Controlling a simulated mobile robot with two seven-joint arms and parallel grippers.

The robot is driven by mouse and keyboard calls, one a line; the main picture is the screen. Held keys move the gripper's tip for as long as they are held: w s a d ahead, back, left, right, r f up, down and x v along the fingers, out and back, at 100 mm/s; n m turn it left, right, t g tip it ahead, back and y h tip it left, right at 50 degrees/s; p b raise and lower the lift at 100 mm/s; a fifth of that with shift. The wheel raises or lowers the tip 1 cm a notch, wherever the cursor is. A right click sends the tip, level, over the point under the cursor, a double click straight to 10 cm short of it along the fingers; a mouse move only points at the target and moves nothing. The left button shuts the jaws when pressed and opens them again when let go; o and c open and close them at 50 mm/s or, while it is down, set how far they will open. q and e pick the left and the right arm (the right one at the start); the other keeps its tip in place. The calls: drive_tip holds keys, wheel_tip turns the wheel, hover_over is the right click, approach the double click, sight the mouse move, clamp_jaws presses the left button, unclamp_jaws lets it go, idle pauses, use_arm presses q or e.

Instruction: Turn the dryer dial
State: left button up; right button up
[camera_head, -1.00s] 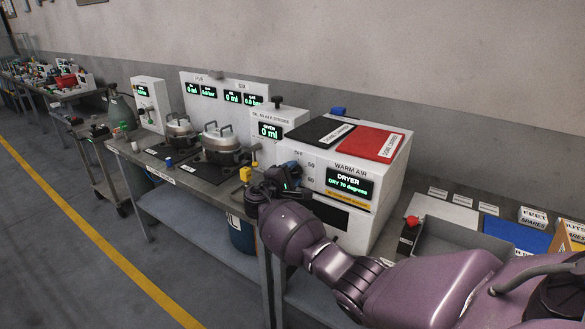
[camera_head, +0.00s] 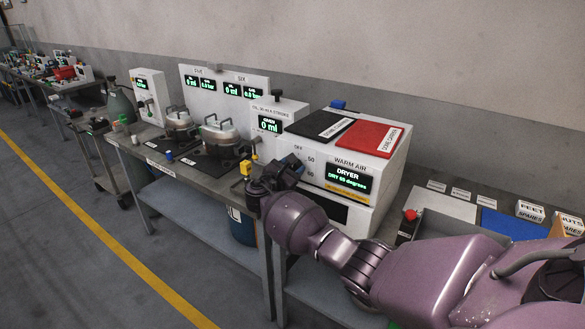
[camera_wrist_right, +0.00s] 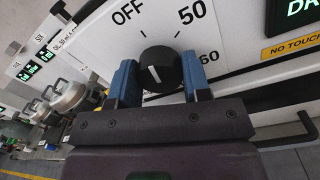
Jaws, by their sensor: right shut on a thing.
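The dryer (camera_head: 352,160) is a white box marked WARM AIR, with a green-lit display (camera_head: 347,177) whose number is hard to read. In the right wrist view its black round dial (camera_wrist_right: 163,62) sits between the two blue fingers of my right gripper (camera_wrist_right: 160,78), which is shut on it. In the head view my right gripper (camera_head: 286,172) is at the dryer's front left and hides the dial. My left gripper is not in view.
A black pad (camera_head: 322,124) and a red pad (camera_head: 370,137) lie on the dryer. Metal pots (camera_head: 220,132) stand on the bench to the left. A yellow block (camera_head: 245,167) is close to my gripper. A red knob (camera_head: 410,214) and a blue mat (camera_head: 515,224) are at right.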

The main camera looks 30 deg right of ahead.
drive_tip(key=shift+f+n, duration=0.1)
drive_tip(key=shift+n, duration=1)
drive_tip(key=o, duration=0.9)
drive_tip(key=shift+o, duration=0.2)
drive_tip(key=shift+a, duration=0.1)
use_arm(q)
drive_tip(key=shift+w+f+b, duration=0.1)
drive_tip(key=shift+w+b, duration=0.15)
drive_tip(key=shift+b, duration=0.3)
use_arm(e)
drive_tip(key=v, duration=1)
drive_tip(key=shift+a, duration=0.35)
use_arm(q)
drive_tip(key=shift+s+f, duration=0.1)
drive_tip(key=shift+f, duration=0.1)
use_arm(e)
drive_tip(key=shift+s, duration=0.15)
